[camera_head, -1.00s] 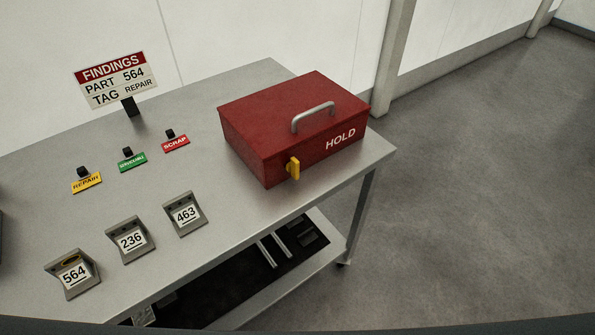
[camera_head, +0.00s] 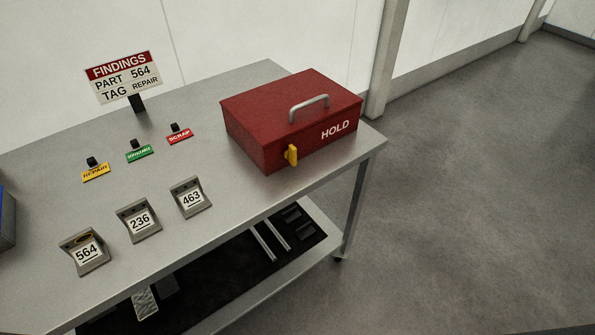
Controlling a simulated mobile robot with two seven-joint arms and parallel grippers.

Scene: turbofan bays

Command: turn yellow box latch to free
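A red box (camera_head: 265,111) marked HOLD sits near the right end of the grey table. It has a grey handle (camera_head: 310,107) on its lid, and the lid is closed. The yellow latch (camera_head: 291,155) is on the box's front face, left of the HOLD lettering. It stands roughly upright. Neither of my grippers shows in the head view, and nothing touches the latch.
The table (camera_head: 238,192) also bears stands numbered 564 (camera_head: 85,252), 236 (camera_head: 139,221) and 463 (camera_head: 191,198). Behind them are REPAIR (camera_head: 96,172), SERVICEABLE (camera_head: 140,153) and SCRAP (camera_head: 179,136) tags and a FINDINGS sign (camera_head: 124,78). Open floor (camera_head: 470,200) lies right of the table.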

